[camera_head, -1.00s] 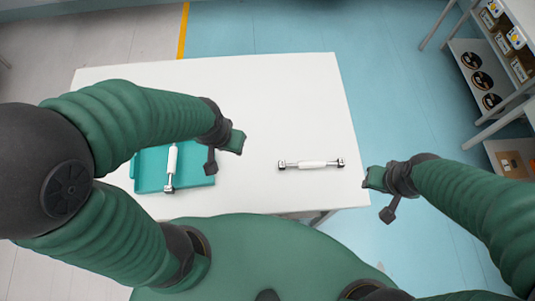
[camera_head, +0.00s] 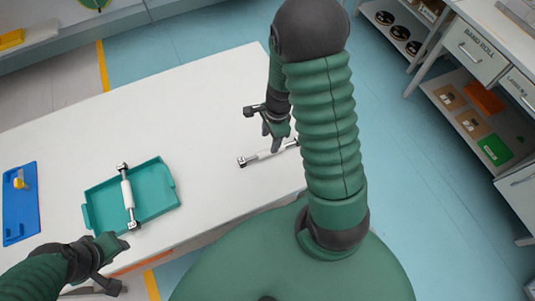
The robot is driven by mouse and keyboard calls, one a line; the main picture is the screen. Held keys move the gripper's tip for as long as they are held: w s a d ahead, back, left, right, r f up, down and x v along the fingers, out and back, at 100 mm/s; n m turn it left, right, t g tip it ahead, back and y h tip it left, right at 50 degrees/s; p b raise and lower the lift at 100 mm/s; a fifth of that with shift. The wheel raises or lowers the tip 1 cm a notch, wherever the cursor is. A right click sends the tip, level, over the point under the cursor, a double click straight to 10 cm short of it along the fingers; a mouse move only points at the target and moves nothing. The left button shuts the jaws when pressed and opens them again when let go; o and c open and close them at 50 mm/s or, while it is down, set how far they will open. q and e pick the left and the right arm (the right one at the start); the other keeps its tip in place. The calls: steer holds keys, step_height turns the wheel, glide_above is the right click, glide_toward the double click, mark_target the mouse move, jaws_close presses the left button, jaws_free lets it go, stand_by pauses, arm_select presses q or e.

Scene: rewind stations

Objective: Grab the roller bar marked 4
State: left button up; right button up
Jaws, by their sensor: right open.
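A white roller bar (camera_head: 262,157) with dark metal ends lies on the white table (camera_head: 215,105), partly covered by my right arm at its right end. My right gripper (camera_head: 271,132) is open just above this bar; I cannot tell whether it touches it. A second white roller bar (camera_head: 128,194) lies in the teal tray (camera_head: 158,187), tilted, its ends at the tray's far and near rims. No number can be read on either bar. My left gripper (camera_head: 108,258) is at the lower left, near the table's front edge and below the tray; its jaw opening is unclear.
A blue tray (camera_head: 20,212) with a small yellow part lies at the table's left end. A drawer cabinet (camera_head: 475,50) and shelves with boxes stand at the right. The table between teal tray and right gripper is clear.

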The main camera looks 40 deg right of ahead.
steer(key=f, duration=0.1)
steer(key=d+f, duration=0.1)
steer(key=f, duration=0.1)
steer(key=d+f, duration=0.1)
steer(key=shift+w+f, duration=0.15)
steer(key=shift+f, duration=0.1)
steer(key=f, duration=0.1)
steer(key=a+f, duration=0.1)
steer(key=f, duration=0.1)
steer(key=shift+f+b, duration=0.3)
steer(key=shift+b, duration=0.1)
steer(key=shift+a+r, duration=0.1)
steer(key=shift+a, duration=0.35)
steer(key=shift+c, duration=0.4)
steer(key=shift+d, duration=0.55)
jaws_close()
arm_select(q)
steer(key=shift+w+d+f, duration=0.1)
steer(key=shift+d+f, duration=0.1)
steer(key=shift+d, duration=0.3)
steer(key=shift+w+d+f, duration=0.1)
steer(key=shift+d+f, duration=0.1)
steer(key=shift+d, duration=0.3)
arm_select(e)
steer(key=shift+a, duration=0.1)
arm_select(q)
steer(key=shift+a, duration=0.1)
arm_select(e)
steer(key=shift+a, duration=0.1)
